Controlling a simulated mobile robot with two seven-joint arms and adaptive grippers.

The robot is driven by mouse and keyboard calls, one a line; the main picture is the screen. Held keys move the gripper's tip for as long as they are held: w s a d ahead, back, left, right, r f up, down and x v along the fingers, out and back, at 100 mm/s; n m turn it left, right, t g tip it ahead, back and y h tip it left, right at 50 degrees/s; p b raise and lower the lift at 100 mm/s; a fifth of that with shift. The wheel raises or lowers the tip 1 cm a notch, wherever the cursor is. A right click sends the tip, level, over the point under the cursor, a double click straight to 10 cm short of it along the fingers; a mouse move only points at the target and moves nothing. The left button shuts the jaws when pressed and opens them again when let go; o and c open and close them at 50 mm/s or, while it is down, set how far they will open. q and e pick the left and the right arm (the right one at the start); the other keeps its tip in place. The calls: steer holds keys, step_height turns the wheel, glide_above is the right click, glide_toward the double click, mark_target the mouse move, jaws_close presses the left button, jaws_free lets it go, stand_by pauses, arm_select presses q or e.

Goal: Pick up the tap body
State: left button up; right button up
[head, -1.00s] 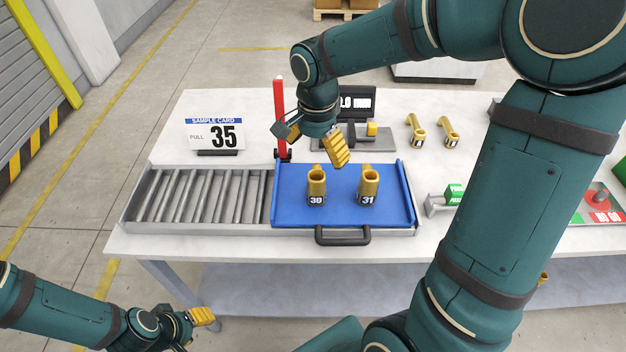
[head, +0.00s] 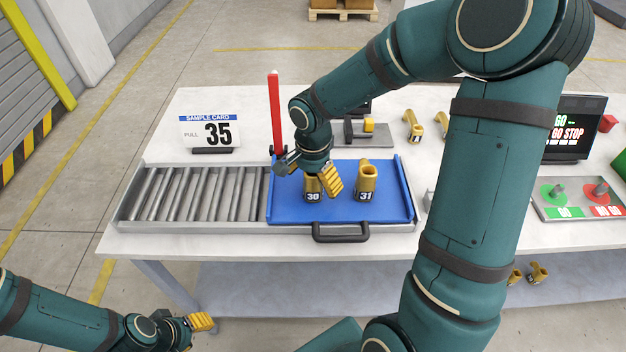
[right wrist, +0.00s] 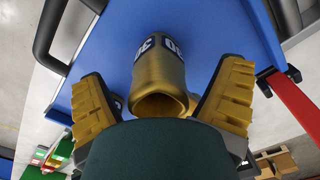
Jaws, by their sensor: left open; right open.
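Two brass tap bodies stand upright on the blue tray (head: 340,212). The one labelled 30 (head: 311,189) is partly behind my right gripper (head: 328,184); the one labelled 31 (head: 366,181) stands to its right. In the right wrist view, tap body 30 (right wrist: 160,72) lies between the two open yellow fingers of my right gripper (right wrist: 163,95), with a visible gap beside it. Part of 31's label shows behind the left finger there. My left gripper (head: 201,321) is open and empty, low in front of the table.
A roller conveyor (head: 195,193) adjoins the tray on the left. A red post (head: 277,115) stands behind the tray, close to my right gripper. More brass tap bodies (head: 412,126) lie at the back; a GO/NO GO panel (head: 580,198) is right.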

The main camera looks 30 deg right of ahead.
steer(key=c, duration=1.5)
steer(key=shift+o, duration=0.2)
steer(key=shift+r, duration=0.1)
